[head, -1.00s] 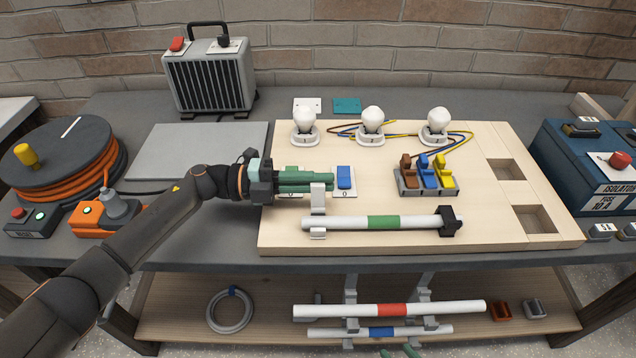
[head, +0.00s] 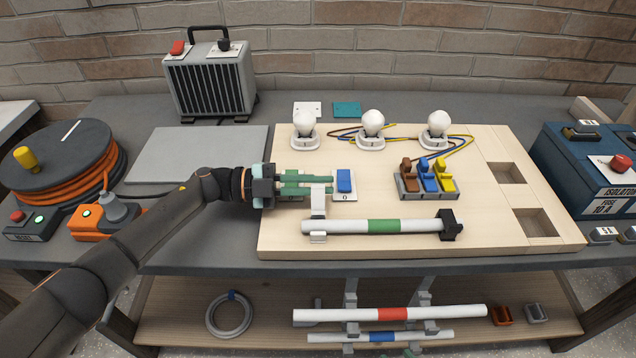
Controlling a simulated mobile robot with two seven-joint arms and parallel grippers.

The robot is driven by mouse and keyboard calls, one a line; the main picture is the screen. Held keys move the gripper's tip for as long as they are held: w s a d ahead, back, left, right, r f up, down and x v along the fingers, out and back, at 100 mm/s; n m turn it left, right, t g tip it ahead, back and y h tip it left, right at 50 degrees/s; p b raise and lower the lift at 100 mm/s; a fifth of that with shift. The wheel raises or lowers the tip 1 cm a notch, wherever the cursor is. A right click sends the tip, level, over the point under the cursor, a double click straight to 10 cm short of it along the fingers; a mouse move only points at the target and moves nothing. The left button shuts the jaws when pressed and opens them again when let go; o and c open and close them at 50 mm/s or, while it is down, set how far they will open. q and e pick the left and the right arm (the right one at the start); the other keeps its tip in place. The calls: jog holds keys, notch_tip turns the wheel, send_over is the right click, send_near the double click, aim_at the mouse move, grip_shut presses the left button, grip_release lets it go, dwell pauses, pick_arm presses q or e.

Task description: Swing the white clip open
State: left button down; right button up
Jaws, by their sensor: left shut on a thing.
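The white clip (head: 318,206) stands upright at the left end of the white tube with a green band (head: 345,226), on the pale wooden board (head: 280,238). My left gripper (head: 326,184) reaches in from the left with its green fingers at the top of the clip. It is shut on the clip's upper part, which the fingers partly hide. The tube's right end sits in a black clip (head: 450,225). My right gripper is out of view.
A blue switch (head: 344,180) stands close beyond my fingertips. Bulbs (head: 373,122) and coloured levers (head: 424,167) stand further back and right. A grey heater (head: 210,82) and an orange cable reel (head: 65,160) are at left. The board's front right is clear.

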pick_arm(q)
jog(key=c, duration=0.9)
grip_release()
jog(key=shift+c, duration=0.2)
jog(key=shift+a, duration=0.1)
jog(key=a+b, duration=0.2)
jog(key=a, duration=0.9)
jog(key=shift+a+b, duration=0.25)
jog(key=shift+b, duration=0.05)
jog(key=shift+a, duration=0.4)
